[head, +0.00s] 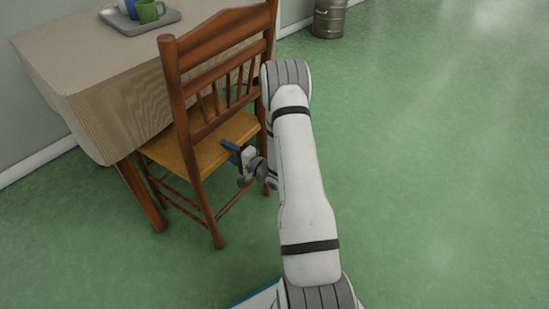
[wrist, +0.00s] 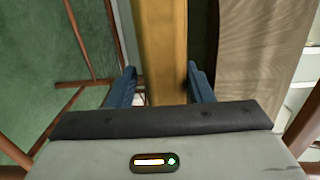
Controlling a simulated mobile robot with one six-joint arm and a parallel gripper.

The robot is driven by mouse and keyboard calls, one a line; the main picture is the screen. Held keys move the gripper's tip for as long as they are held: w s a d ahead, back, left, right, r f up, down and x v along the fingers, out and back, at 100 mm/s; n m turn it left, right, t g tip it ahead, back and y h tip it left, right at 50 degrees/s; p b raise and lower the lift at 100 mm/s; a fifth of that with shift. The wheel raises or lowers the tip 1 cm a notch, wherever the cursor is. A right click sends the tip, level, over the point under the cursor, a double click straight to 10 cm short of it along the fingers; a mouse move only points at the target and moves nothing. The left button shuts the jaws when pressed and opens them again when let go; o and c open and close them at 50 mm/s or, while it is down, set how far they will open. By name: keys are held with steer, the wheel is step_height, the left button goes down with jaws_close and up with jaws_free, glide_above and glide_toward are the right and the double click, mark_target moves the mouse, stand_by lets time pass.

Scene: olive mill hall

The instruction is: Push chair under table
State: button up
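The brown wooden chair (head: 202,148) stands upright at the near side of the table (head: 100,65), which has a beige cloth. Its slatted back faces away from the table. The front of its seat is close to the table, with the cloth hiding part of that edge.
A grey tray (head: 120,27) on the table holds a green mug (head: 149,11) and a blue-and-white cup. A metal keg (head: 328,20) stands by the far wall. The green floor (head: 440,170) on the right is clear.

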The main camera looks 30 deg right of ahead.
steer(key=shift+o, duration=1.4)
steer(key=shift+w+r, duration=0.1)
steer(key=shift+r, duration=0.05)
steer(key=shift+d, duration=0.1)
steer(key=shift+s+d+r, duration=0.1)
steer(key=shift+s+d, duration=0.05)
steer(key=shift+s, duration=0.1)
steer(key=p+v, duration=0.2)
steer(key=v, duration=0.9)
steer(key=shift+s, duration=0.2)
steer(key=shift+d, duration=0.1)
